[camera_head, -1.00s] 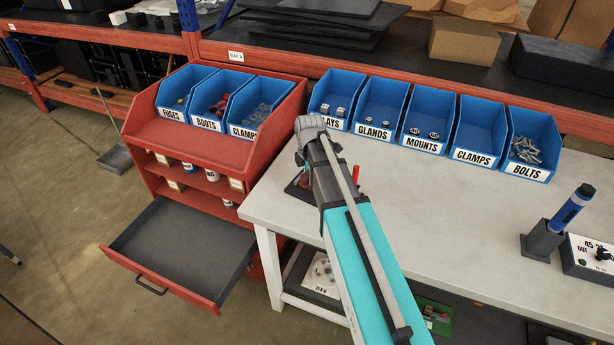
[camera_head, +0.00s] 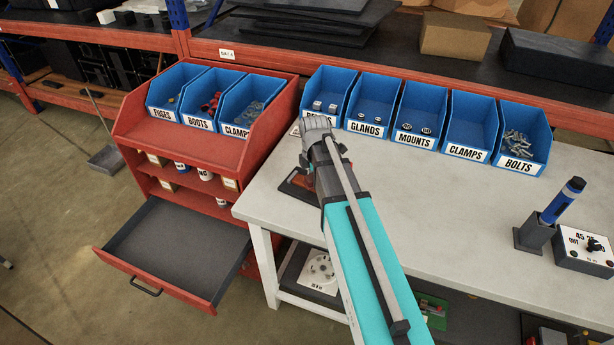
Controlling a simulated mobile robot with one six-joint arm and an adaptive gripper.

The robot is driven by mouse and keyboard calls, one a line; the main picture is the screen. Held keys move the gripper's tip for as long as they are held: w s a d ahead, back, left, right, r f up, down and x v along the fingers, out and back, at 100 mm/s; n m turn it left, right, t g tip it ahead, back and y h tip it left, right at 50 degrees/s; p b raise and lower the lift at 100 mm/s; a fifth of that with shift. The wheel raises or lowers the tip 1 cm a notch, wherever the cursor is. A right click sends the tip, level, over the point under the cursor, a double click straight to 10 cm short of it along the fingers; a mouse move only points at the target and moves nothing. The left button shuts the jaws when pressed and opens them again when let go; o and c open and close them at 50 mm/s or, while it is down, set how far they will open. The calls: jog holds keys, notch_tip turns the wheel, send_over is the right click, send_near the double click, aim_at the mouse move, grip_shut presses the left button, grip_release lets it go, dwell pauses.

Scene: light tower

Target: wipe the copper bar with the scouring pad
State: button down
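My arm reaches forward over the white workbench (camera_head: 440,210), and its grey wrist end is near the bench's back left part. My gripper is hidden behind the wrist and forearm, so its fingers and anything in them do not show. A dark flat base with a reddish-brown piece (camera_head: 302,179) lies on the bench just left of the wrist, partly covered by my arm. I cannot tell whether this piece is the copper bar. I cannot make out a scouring pad.
Blue bins (camera_head: 420,118) with small parts line the bench's back edge. A red cabinet (camera_head: 200,150) stands at left with its lower drawer (camera_head: 180,255) pulled open. A blue-and-black cylinder in a holder (camera_head: 534,235) and a switch box (camera_head: 584,250) stand at right. The bench's middle is clear.

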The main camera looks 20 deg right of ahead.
aim_at(302, 180)
jog(key=shift+f, duration=0.15)
jog(key=shift+a, duration=0.15)
dwell(0.5)
jog(key=shift+w+a, duration=1.35)
jog(key=shift+w, duration=0.05)
jog(key=shift+r, duration=0.2)
jog(key=shift+r+p, duration=2.9)
jog(key=shift+p, duration=0.1)
jog(key=shift+r, duration=0.1)
jog(key=shift+r+p, duration=1.45)
jog(key=shift+p, duration=0.05)
